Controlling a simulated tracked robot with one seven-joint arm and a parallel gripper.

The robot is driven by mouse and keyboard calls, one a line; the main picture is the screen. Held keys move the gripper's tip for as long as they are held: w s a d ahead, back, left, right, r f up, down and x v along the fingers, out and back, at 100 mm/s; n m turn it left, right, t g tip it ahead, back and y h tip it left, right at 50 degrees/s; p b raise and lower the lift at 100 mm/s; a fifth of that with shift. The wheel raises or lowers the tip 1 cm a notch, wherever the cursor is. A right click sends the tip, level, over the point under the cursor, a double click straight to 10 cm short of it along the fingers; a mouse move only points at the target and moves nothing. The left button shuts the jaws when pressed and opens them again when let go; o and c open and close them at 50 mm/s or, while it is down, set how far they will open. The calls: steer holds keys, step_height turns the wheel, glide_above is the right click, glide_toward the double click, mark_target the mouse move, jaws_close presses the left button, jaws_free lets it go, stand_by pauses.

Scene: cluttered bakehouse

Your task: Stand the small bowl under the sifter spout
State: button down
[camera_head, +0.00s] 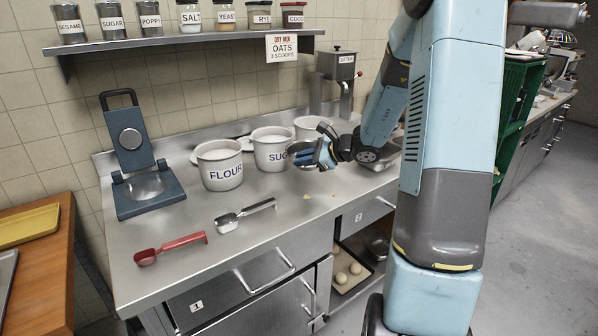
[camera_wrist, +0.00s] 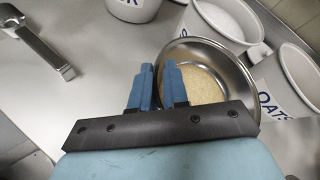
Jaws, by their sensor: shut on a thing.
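The small steel bowl (camera_head: 300,151) is held in the air above the steel counter, in front of the sugar pot. In the wrist view the bowl (camera_wrist: 237,78) has pale tan contents in its bottom. My gripper (camera_head: 322,153) is shut on the bowl's rim; its blue fingers (camera_wrist: 158,88) show at the bowl's left side in the wrist view. The sifter (camera_head: 336,68) is a grey machine with a label and a red-knobbed crank, standing at the back of the counter behind my gripper. Its spout and the spot below are hard to make out behind pots and arm.
Flour (camera_head: 220,168) and sugar (camera_head: 271,155) pots stand left of the bowl, with an oats pot (camera_wrist: 285,82) close beside it. The counter's front middle is clear.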

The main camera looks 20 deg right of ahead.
steer(key=shift+w+a+f, duration=0.2)
steer(key=shift+w+f, duration=0.55)
steer(key=shift+f, duration=1.65)
steer(key=c, duration=1.1)
jaws_free()
steer(key=shift+s+d, duration=0.1)
